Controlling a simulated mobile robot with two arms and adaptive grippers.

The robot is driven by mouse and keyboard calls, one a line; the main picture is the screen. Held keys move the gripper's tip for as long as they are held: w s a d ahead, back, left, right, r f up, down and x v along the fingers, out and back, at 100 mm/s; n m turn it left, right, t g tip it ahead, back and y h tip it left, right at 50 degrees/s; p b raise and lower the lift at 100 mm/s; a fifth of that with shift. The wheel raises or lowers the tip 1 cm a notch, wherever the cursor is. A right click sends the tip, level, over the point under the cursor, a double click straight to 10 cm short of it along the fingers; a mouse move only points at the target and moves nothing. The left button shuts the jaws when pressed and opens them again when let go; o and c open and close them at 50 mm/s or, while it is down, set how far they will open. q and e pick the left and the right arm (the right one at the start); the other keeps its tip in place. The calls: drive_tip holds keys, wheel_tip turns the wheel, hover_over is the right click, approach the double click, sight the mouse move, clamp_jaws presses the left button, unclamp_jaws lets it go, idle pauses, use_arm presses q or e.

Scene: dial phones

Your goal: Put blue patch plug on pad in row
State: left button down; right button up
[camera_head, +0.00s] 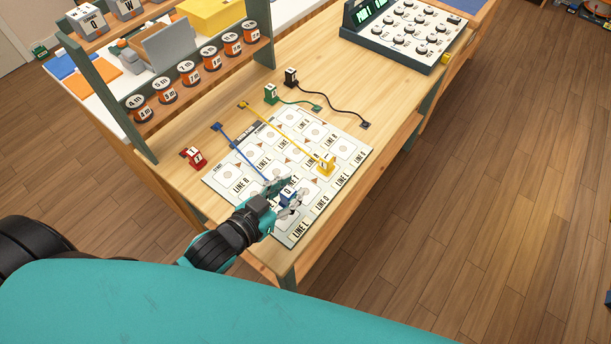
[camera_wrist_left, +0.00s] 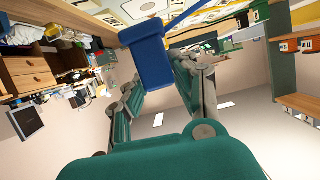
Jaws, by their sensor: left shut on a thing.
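My left gripper (camera_head: 288,190) is over the near part of the white pad sheet (camera_head: 216,182), which has rows of labelled line pads. It is shut on the blue patch plug (camera_head: 288,197). In the left wrist view the blue plug (camera_wrist_left: 152,62) sits between the fingertips of my left gripper (camera_wrist_left: 172,75). A blue cord runs from the plug back across the sheet to a small blue end piece (camera_head: 216,126). Whether the plug touches the sheet, I cannot tell. A yellow plug (camera_head: 326,164) stands on the sheet to the right, with a yellow cord. My right gripper does not show.
A red plug (camera_head: 193,157) stands left of the sheet. A green plug (camera_head: 271,93) and a black plug (camera_head: 291,77) with cords stand behind it. A knob console (camera_head: 400,35) is at the back right. A shelf with round labelled cans (camera_head: 187,70) stands at the left.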

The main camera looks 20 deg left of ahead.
sight(283, 199)
use_arm(q)
drive_tip(key=w, duration=0.2)
drive_tip(key=w+d, duration=0.1)
drive_tip(key=w, duration=0.1)
drive_tip(key=w+p, duration=0.1)
drive_tip(key=w, duration=0.1)
drive_tip(key=shift+w+d+f, duration=0.1)
drive_tip(key=shift+d+f, duration=0.15)
drive_tip(key=shift+d, duration=0.1)
drive_tip(key=shift+w+f, duration=0.1)
drive_tip(key=shift+f, duration=1.7)
drive_tip(key=shift+f, duration=0.1)
drive_tip(key=c, duration=1)
unclamp_jaws()
drive_tip(key=shift+c, duration=0.2)
drive_tip(key=b+v, duration=0.1)
drive_tip(key=v, duration=1)
drive_tip(key=shift+s+a+r, duration=0.1)
drive_tip(key=shift+s+r, duration=0.2)
drive_tip(key=shift+s, duration=0.2)
